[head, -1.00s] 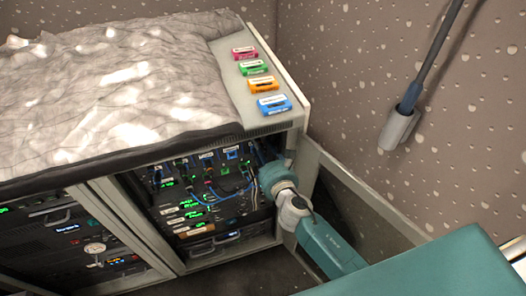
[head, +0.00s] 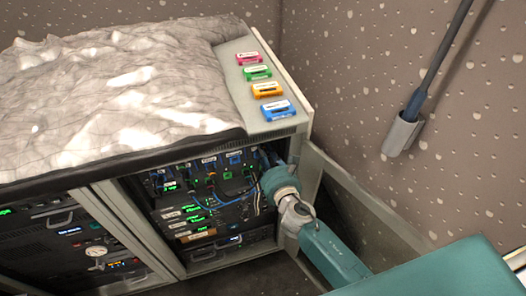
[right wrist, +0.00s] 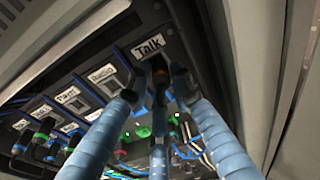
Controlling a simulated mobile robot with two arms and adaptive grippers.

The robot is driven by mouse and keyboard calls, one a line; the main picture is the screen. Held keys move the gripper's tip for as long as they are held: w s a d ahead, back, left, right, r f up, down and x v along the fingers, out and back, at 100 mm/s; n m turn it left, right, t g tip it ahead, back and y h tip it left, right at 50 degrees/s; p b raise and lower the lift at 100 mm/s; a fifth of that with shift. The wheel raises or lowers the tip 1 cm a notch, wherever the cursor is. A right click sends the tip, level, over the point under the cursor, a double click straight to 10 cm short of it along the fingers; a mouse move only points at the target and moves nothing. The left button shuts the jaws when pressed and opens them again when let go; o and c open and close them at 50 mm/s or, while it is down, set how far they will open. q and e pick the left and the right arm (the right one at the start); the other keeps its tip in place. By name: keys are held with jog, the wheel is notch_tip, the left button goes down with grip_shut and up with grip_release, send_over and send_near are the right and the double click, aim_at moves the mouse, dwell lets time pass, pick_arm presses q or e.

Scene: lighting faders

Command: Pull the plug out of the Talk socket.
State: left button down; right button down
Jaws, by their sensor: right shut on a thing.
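The Talk label (right wrist: 150,46) shows in the right wrist view at the top end of a row of labelled sockets. Its socket is just below the label, largely hidden by my fingers. My right gripper (right wrist: 159,82) is there, its blue-grey fingers closed around the small dark plug (right wrist: 159,76) at the Talk position. How deep the plug sits in the socket cannot be told. In the head view my right gripper (head: 270,182) reaches into the right side of the rack (head: 190,262) and hides that part. My left gripper is not in view.
Neighbouring sockets with labels such as Panel (right wrist: 68,96) run down to the left, several with plugs and cables. The rack frame stands close on the right of my fingers. Coloured cassette-like boxes (head: 267,89) lie on the top ledge.

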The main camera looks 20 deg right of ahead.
jog(key=shift+s+d, duration=0.1)
jog(key=shift+s, duration=2.2)
jog(key=shift+s, duration=0.15)
